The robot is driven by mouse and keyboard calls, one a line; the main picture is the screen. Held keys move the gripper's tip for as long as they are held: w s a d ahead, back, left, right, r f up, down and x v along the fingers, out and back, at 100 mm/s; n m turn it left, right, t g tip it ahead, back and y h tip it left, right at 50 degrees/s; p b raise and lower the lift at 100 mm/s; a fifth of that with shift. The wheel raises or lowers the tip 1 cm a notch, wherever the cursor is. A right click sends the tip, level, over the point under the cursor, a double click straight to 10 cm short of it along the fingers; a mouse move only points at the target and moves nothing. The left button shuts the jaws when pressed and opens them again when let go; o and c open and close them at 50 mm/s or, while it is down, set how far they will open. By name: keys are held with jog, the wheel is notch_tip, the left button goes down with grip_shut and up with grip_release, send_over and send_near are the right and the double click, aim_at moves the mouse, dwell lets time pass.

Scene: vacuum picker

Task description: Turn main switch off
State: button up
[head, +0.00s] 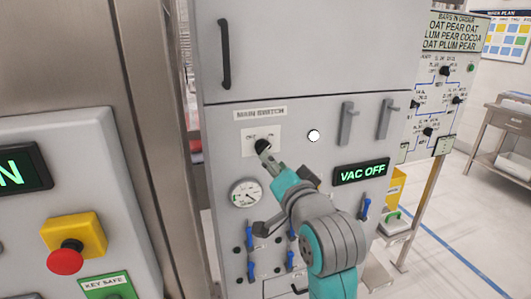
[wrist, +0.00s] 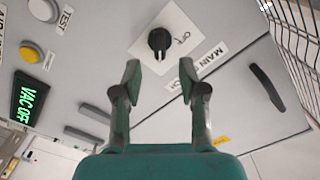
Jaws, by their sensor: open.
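The main switch (head: 262,146) is a black rotary knob on a white plate on the grey cabinet, under a "MAIN SWITCH" label (head: 260,113). My gripper (wrist: 160,76) is open and empty, one finger to each side of the line to the knob. In the head view my gripper (head: 268,158) is close to the knob and partly covers its plate. Whether it touches is not clear. A green display (head: 361,172) reads "VAC OFF".
A round gauge (head: 246,193) and blue-handled valves (head: 251,236) are below the switch. A white lamp (head: 313,136) and grey handles (head: 348,124) are to its right. A red emergency button (head: 66,261) is on a panel at left. A black door handle (head: 225,54) stands out above.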

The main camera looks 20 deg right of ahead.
aim_at(263, 148)
jog(key=w, duration=0.6)
jog(key=shift+w, duration=0.15)
grip_shut()
